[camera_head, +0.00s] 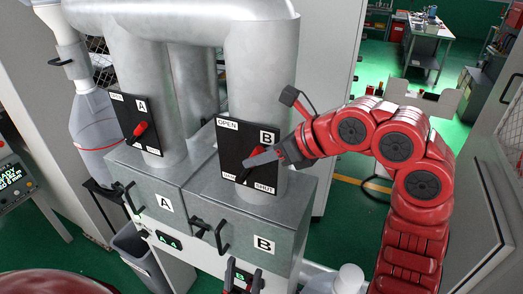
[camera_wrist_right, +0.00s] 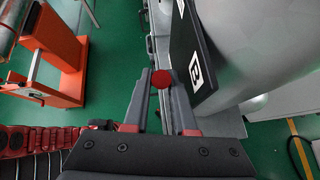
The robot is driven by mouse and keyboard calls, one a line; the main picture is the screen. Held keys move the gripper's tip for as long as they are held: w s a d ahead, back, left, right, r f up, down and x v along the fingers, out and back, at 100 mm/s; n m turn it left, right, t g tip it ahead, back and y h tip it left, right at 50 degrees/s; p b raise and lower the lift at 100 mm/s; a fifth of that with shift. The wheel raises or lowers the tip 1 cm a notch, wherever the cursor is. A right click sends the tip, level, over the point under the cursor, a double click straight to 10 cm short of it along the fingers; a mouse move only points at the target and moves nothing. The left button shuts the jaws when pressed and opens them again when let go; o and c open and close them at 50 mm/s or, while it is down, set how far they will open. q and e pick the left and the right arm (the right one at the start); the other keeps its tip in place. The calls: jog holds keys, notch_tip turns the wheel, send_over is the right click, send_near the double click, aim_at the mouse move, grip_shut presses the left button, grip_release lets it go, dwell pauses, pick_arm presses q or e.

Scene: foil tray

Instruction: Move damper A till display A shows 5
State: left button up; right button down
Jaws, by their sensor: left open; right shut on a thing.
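Damper A's black plate (camera_head: 128,108) is on the left duct, and its red lever (camera_head: 141,129) stands free. Display A (camera_head: 168,241), small and green below box A, seems to read 4, though the digit is tiny. My right gripper (camera_head: 252,161) is at damper B's black plate (camera_head: 232,135) on the right duct, shut on a red-knobbed lever. In the right wrist view the red knob (camera_wrist_right: 162,79) sits between the fingertips, beside the B plate (camera_wrist_right: 190,50).
Grey boxes A (camera_head: 150,190) and B (camera_head: 290,215) stand below the ducts, with black handles in front. A grey bin (camera_head: 135,250) stands lower left, and a control panel (camera_head: 12,178) is at the left edge. A white bottle (camera_head: 348,278) is at the bottom.

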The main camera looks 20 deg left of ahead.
jog(key=c, duration=1)
grip_release()
jog(key=shift+a, duration=0.1)
